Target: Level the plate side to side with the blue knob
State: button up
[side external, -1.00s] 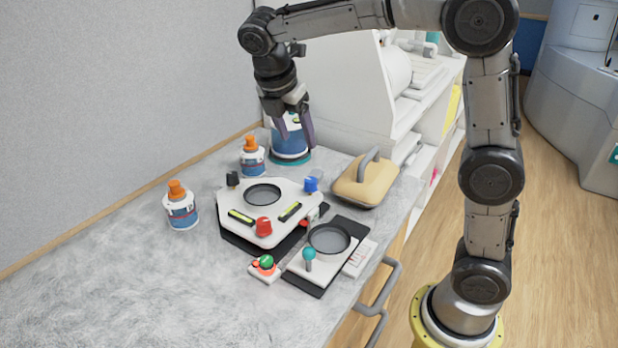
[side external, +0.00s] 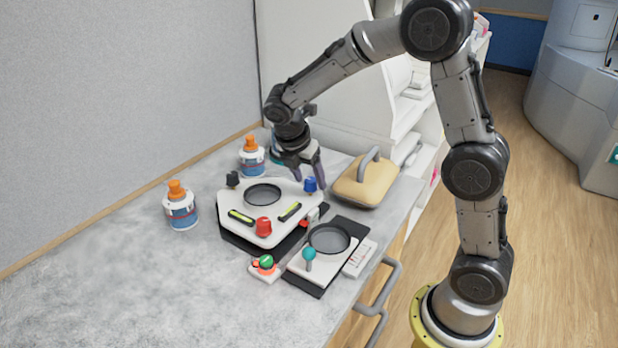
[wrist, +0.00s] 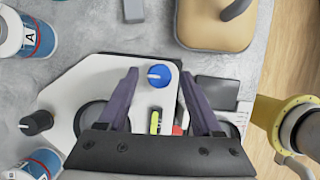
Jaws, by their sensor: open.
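The white three-cornered plate (side external: 222,196) lies on the counter with a round dark dish in it. The blue knob (side external: 310,184) stands at its right corner in the side view. It shows in the wrist view (wrist: 158,76) as a round blue cap with a pale line across it. My gripper (side external: 308,172) is open above the blue knob. In the wrist view its fingers lie left and right of the knob, and I see no contact. Two yellow-green bar levels (side external: 241,216) (side external: 290,211) sit on the plate; their bubbles are too small to read.
A red knob (side external: 263,227) and a black knob (side external: 232,179) stand at the plate's other corners. A tan block with a grey handle (side external: 361,184) is close right of the blue knob. A smaller dish unit (side external: 325,265) stands in front. Orange-capped bottles (side external: 180,208) are left; the front-left counter is clear.

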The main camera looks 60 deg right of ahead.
jog(key=shift+d+f, duration=0.1)
jog(key=shift+f, duration=0.15)
grip_shut()
jog(key=shift+m, duration=0.3)
